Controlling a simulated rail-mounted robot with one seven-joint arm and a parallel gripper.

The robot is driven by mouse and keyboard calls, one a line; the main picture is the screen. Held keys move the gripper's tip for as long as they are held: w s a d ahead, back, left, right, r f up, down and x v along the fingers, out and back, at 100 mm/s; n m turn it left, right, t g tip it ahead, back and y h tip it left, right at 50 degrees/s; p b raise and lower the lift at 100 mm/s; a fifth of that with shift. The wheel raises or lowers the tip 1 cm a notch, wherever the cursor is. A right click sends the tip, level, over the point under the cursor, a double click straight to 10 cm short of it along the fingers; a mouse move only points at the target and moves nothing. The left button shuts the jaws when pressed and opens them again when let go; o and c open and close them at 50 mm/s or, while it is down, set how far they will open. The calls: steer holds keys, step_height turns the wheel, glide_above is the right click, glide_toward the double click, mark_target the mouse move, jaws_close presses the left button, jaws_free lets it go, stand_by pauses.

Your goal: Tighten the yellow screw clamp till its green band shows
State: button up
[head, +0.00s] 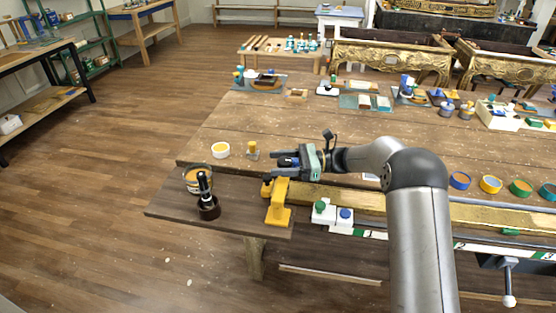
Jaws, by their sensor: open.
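The yellow screw clamp (278,208) stands upright at the near left part of the workbench, at the left end of a long gilt rail (340,197). My gripper (272,170) reaches in from the right, just above the top of the clamp. It is open, with its dark fingers pointing left. The fingers and the gripper body overlap the clamp's upper end, so I cannot tell whether they touch it. The clamp's screw and handle are not clear, and no green band can be made out on it.
Left of the clamp are a dark round pot with a black handle (207,200), a glass jar (190,184) and a white cup (220,150). Several coloured pots line the bench's right side. The bench middle is mostly clear.

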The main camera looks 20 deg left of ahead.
steer(key=shift+s+a, duration=0.15)
steer(key=shift+a, duration=0.2)
steer(key=c, duration=1)
steer(key=shift+m+t, duration=0.3)
steer(key=shift+t, duration=0.1)
